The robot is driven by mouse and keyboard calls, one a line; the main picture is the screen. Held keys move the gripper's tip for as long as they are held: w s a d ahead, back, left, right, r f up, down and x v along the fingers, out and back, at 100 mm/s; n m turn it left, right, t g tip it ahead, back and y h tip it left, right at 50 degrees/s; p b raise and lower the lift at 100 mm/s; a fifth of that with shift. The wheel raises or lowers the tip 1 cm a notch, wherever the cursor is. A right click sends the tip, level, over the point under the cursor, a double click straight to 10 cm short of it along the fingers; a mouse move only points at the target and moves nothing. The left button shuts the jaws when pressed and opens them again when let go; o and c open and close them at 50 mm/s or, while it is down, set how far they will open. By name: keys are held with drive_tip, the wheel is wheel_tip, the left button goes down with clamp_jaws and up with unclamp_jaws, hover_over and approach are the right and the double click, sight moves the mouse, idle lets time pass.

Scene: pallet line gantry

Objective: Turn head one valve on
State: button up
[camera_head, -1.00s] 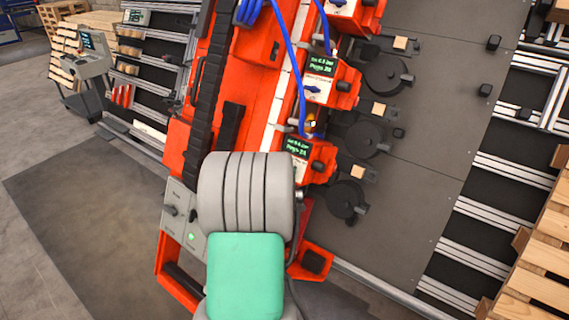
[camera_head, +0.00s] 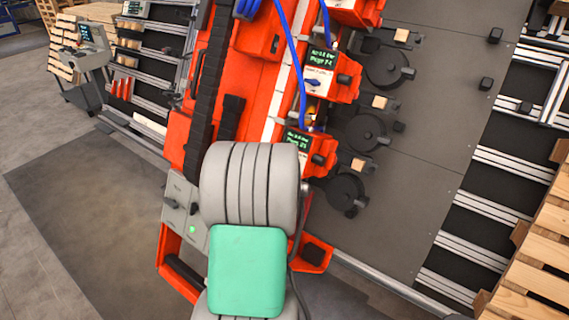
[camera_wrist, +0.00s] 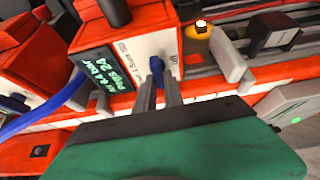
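A blue valve knob (camera_wrist: 157,69) sits on the pale front of an orange head box (camera_wrist: 128,45) with a green-lettered screen (camera_wrist: 98,68). My gripper (camera_wrist: 158,84) is in the wrist view, its two grey fingers spread apart on either side of the knob near their tips. I cannot tell whether they touch it. In the head view my arm hides the gripper. A row of orange heads shows there, the lower screen (camera_head: 298,140) just above my arm and another screen (camera_head: 322,58) higher up, with a small blue knob (camera_head: 312,82) below it. I cannot tell which is head one.
Blue hoses run by the heads, one (camera_wrist: 45,106) left of my fingers. A lit yellow lamp (camera_wrist: 200,27) and a pale grey plate (camera_wrist: 228,55) stand at the right. Black round parts (camera_head: 367,132) line the grey panel. Open floor (camera_head: 90,210) lies left.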

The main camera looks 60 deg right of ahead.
drive_tip(key=o, duration=0.4)
drive_tip(key=shift+o, duration=0.2)
drive_tip(key=b+v, duration=0.1)
drive_tip(key=v, duration=0.7)
